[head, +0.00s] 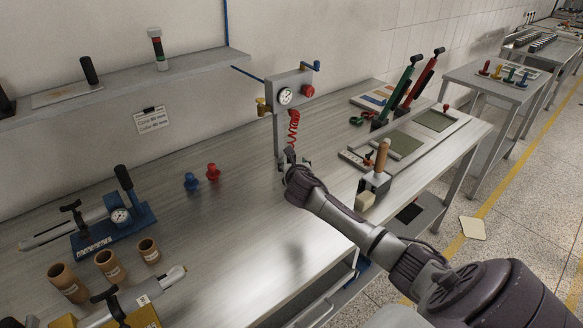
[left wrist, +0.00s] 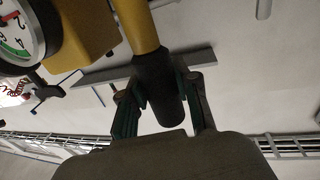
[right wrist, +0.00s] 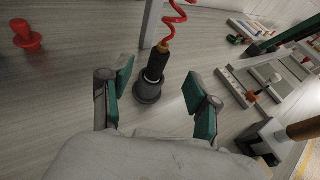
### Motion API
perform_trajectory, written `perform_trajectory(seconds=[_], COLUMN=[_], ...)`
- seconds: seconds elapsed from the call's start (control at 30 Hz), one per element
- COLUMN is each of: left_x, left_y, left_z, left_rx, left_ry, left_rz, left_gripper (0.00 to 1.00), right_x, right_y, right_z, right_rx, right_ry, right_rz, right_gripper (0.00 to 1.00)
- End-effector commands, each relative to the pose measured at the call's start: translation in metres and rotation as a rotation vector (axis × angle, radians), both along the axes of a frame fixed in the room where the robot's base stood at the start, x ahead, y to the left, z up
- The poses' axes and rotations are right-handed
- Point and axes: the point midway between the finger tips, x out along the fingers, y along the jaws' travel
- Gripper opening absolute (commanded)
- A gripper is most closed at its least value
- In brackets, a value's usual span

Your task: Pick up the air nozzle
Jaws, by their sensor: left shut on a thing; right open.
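The air nozzle (right wrist: 150,78) hangs below a red coiled hose (right wrist: 175,18) in the right wrist view. It is dark, with a wider grey lower end. My right gripper (right wrist: 158,97) is open, with its green-padded fingers on either side of the nozzle and apart from it. In the head view my right gripper (head: 290,172) is below the red hose (head: 293,128), and the nozzle is mostly hidden there. My left gripper (left wrist: 158,100) is shut on the black handle (left wrist: 158,80) of a yellow tool with a gauge (left wrist: 18,32).
The hose hangs from a grey gauge stand (head: 275,115). A wooden-handled tool (head: 376,178) stands to the right of my right gripper. Red and blue fittings (head: 191,181), cardboard tubes (head: 108,265) and a blue press (head: 115,228) are on the left. The table middle is clear.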

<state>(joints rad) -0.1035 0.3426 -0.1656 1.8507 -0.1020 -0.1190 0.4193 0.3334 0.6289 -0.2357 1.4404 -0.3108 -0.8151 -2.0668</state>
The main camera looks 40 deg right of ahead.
Motion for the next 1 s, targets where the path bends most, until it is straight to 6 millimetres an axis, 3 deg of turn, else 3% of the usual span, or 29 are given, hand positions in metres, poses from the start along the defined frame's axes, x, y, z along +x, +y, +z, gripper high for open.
perform_trajectory(seconds=[0.2, 0.47, 0.8, 1.0], left_x=[0.0, 0.0, 0.0, 0.0], left_y=[0.0, 0.0, 0.0, 0.0], left_z=[0.0, 0.0, 0.0, 0.0], left_rx=[0.0, 0.0, 0.0, 0.0], left_ry=[0.0, 0.0, 0.0, 0.0], left_rz=[0.0, 0.0, 0.0, 0.0], left_gripper=[0.0, 0.0, 0.0, 0.0], right_x=[0.026, 0.037, 0.067, 0.073], right_y=[-0.018, -0.026, -0.048, -0.051], right_z=[-0.01, -0.016, -0.03, -0.032], right_rx=[0.003, 0.001, 0.002, 0.0], right_ry=[-0.003, -0.002, -0.003, -0.003], right_rz=[-0.004, -0.004, -0.005, -0.002], right_gripper=[0.61, 0.61, 0.61, 0.61])
